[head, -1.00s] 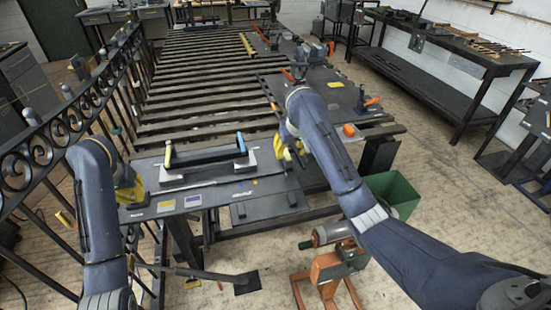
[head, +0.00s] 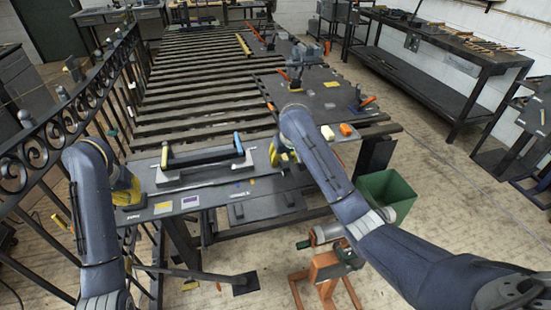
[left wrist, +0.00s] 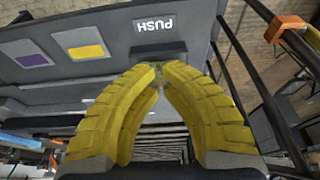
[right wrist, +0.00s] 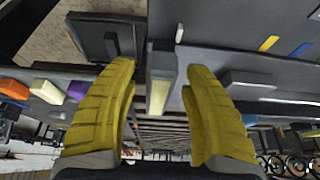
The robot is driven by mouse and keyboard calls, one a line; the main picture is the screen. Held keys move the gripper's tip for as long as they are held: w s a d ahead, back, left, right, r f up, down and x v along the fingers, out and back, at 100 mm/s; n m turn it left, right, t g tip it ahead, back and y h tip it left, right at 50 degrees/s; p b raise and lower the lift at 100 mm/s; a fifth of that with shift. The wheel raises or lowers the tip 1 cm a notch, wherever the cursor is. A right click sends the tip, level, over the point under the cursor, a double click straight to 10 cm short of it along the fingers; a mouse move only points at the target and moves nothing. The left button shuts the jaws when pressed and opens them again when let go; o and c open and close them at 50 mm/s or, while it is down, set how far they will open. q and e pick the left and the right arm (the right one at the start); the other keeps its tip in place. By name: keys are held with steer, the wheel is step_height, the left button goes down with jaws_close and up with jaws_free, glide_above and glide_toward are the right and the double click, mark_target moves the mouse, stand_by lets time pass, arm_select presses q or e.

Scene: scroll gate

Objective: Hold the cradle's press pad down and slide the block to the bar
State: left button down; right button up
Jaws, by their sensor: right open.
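The cradle (head: 200,178) stands at the near end of the slatted table, with a long dark bar (head: 203,157) between a yellow end and a blue end. My right gripper (right wrist: 161,68) is open. A grey block with a pale yellow face (right wrist: 160,92) appears between its fingers, not gripped; its identity is unclear.
An orange block (head: 346,129) and a cream block (head: 327,133) lie on the table's right side. A green bin (head: 387,192) stands below to the right. A scrolled iron railing (head: 60,125) runs along the left. The slats beyond the cradle are mostly clear.

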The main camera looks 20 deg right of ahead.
steer(key=shift+c, duration=0.4)
jaws_close()
steer(key=a, duration=1.1)
steer(key=shift+w+a, duration=0.1)
steer(key=shift+o, duration=0.4)
jaws_free()
steer(key=shift+r, duration=0.15)
